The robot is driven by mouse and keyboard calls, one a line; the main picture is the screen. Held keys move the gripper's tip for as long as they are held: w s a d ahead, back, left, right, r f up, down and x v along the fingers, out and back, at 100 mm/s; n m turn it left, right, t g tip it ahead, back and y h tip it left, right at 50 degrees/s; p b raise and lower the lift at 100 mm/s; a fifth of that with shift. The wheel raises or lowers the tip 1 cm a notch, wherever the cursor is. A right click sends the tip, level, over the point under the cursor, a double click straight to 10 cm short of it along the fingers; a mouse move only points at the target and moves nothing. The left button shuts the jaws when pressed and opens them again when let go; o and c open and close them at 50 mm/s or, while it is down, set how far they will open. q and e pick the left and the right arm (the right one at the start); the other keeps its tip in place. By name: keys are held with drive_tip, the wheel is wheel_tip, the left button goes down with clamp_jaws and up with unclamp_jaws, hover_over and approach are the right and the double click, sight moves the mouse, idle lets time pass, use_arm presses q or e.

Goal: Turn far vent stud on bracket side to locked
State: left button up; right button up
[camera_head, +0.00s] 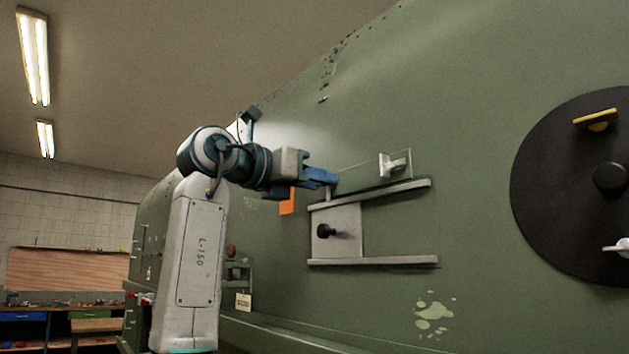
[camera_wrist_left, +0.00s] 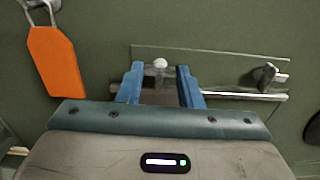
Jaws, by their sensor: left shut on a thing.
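My left gripper (camera_head: 330,182) reaches to the left end of a thin vent panel on the green fuselage side. In the left wrist view its two blue fingers (camera_wrist_left: 160,88) stand on either side of a small pale stud, the far vent stud (camera_wrist_left: 160,64), and are shut on it. The fingers hide most of this stud, so its turn angle cannot be told. The other vent stud (camera_head: 395,165), a pale wing shape, sits free at the panel's right end; it also shows in the left wrist view (camera_wrist_left: 267,77). My right gripper is not in view.
An orange tag (camera_head: 287,201) hangs left of the gripper. Below are two pale rails (camera_head: 385,261) and a plate (camera_head: 345,217) with a black knob (camera_head: 326,231). A round black hatch (camera_head: 560,180) with a yellow handle (camera_head: 596,119) is at the right.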

use_arm(q)
drive_tip(key=o, duration=1)
drive_tip(key=b+v, duration=0.4)
drive_tip(key=v, duration=0.6)
drive_tip(key=shift+s+a, duration=0.25)
drive_tip(key=shift+s, duration=0.05)
